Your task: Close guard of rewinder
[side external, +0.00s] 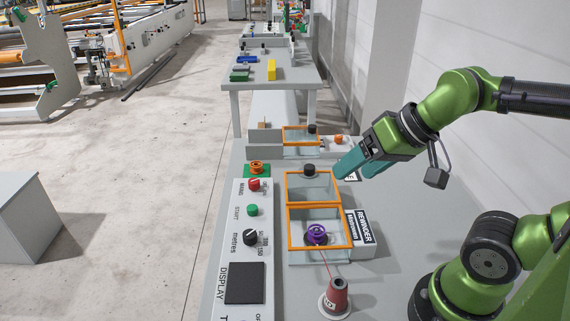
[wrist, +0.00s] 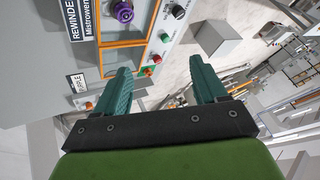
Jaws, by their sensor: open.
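The rewinder shows in the side external view as a grey bench unit with a white block lettered "REWINDER" (side external: 363,227). Its guard (side external: 318,206) has clear panels in two orange frames, one behind the other. I cannot tell how far the guard is swung. A purple spool (side external: 316,234) sits inside the front frame. In the wrist view the orange frame (wrist: 123,44) and purple spool (wrist: 123,12) lie at the upper left, partly cut off. My gripper (side external: 353,170) has teal fingers, open and empty, to the right of the rear frame. Its fingers (wrist: 160,68) are spread in the wrist view.
A red thread cone (side external: 338,295) stands in front of the rewinder, its thread rising to the spool. A control panel (side external: 245,240) with knobs and buttons lies left. A smaller orange-framed unit (side external: 301,136) is behind. Bare bench is on the right.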

